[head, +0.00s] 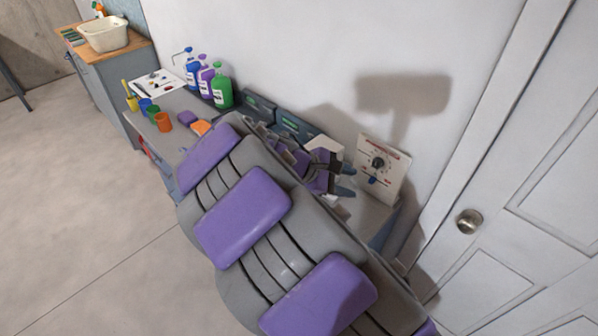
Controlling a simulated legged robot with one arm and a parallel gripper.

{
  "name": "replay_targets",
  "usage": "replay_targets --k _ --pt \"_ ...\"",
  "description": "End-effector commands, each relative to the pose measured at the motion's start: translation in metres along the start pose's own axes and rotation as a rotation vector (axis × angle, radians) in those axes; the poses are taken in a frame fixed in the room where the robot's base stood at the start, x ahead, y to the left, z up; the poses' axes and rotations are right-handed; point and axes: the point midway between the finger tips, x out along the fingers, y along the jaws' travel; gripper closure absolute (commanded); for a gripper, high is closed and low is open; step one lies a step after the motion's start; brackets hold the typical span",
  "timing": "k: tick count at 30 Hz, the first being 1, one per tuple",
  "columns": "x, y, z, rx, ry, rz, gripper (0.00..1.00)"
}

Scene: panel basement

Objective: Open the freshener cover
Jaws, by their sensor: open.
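My arm with purple pads runs across the middle of the head view and hides part of the bench. My gripper (346,180) is at its far end, above the right part of the bench. Its dark fingertips are apart, with nothing seen between them. They point right, toward a white panel (396,172) with a black dial and red markings, which leans near the wall. I cannot make out a freshener or its cover for certain; it may be hidden behind my arm or gripper.
The grey bench (194,103) stands along the white wall. Blue, purple and green bottles (222,92), coloured cups (163,122) and dark grey cases (292,125) are on it. A door with a round knob (469,221) is at right. The floor at left is clear.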

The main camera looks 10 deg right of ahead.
Motion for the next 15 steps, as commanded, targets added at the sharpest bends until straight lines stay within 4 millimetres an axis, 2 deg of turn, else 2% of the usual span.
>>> replay_targets --k 3,5,7,12,15 --pt "-0.008 0.021 -0.041 -0.164 -0.025 0.112 0.53" --pt "-0.015 0.028 -0.063 -0.246 -0.037 0.170 0.53" --pt "-0.026 0.032 -0.093 -0.345 -0.047 0.237 0.53" --pt "-0.057 0.027 -0.168 -0.575 -0.067 0.394 0.53" --pt "-0.071 0.018 -0.204 -0.682 -0.074 0.465 0.53"
